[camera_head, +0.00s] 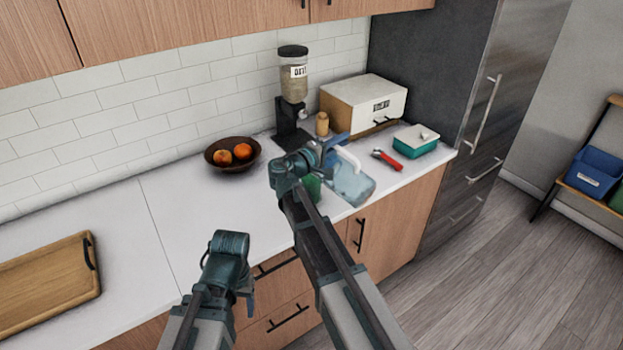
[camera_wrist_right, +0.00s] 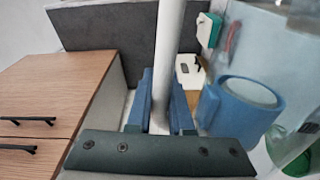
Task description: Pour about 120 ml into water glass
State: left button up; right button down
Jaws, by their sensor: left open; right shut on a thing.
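A clear pitcher (camera_head: 350,183) with bluish contents is at the counter's front edge in the head view. It looks tilted, and I cannot tell whether it touches the counter. My right gripper (camera_head: 328,146) is shut on its pale handle (camera_wrist_right: 168,65), which stands between the blue fingers in the right wrist view. A green glass (camera_head: 313,186) is partly hidden behind my right arm; it also shows at the right wrist view's lower right edge (camera_wrist_right: 297,150). I cannot tell whether it is the water glass. My left gripper (camera_head: 246,292) is open and empty, low in front of the counter.
A blue mug (camera_wrist_right: 240,108) is close to the pitcher.

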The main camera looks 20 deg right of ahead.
aim_at(353, 170)
jog(key=shift+w, duration=0.1)
dwell(0.5)
jog(key=s+d+f+m+b, duration=0.1)
jog(key=s+f+m+b, duration=0.1)
jog(key=s, duration=0.1)
jog(key=s+d+f+m+b, duration=0.1)
jog(key=s, duration=0.1)
jog(key=shift+s+d+f, duration=0.15)
jog(key=shift+d, duration=0.15)
jog(key=shift+s+d+m, duration=0.15)
jog(key=shift+m, duration=0.25)
jog(key=shift+s+d+f+m+b, duration=0.25)
jog(key=shift+s+f+m+b, duration=0.15)
jog(key=shift+f+m+b, duration=0.45)
jog(key=shift+r, duration=0.1)
jog(key=shift+s, duration=0.1)
dwell(0.4)
